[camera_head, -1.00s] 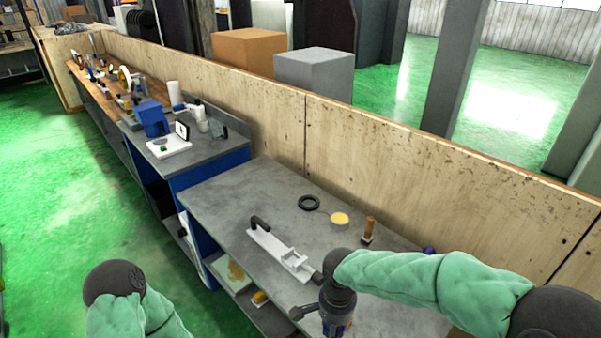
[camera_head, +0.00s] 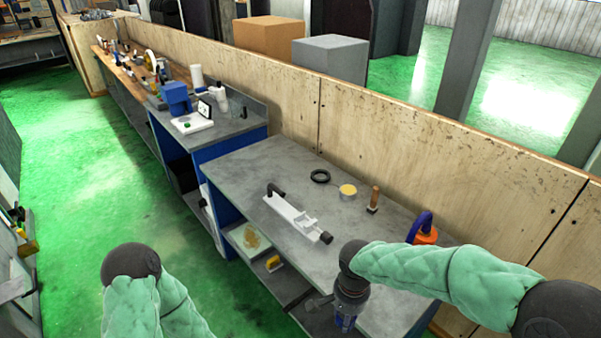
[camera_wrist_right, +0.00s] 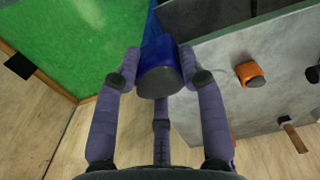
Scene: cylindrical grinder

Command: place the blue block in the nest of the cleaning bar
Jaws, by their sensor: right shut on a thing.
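The white cleaning bar (camera_head: 287,211) lies on the grey table in the head view, with a black handle at its far end and a dark knob at its near end. Its raised, box-like part (camera_head: 309,223), which looks like the nest, sits toward the near end. My right gripper (camera_wrist_right: 160,62) is shut on the blue block (camera_wrist_right: 159,60), seen end-on between the fingers in the right wrist view. In the head view my right wrist (camera_head: 350,285) is by the table's front edge, short of the bar; the block is not clearly seen there. My left gripper is out of view.
A wooden wall (camera_head: 400,150) closes off the back.

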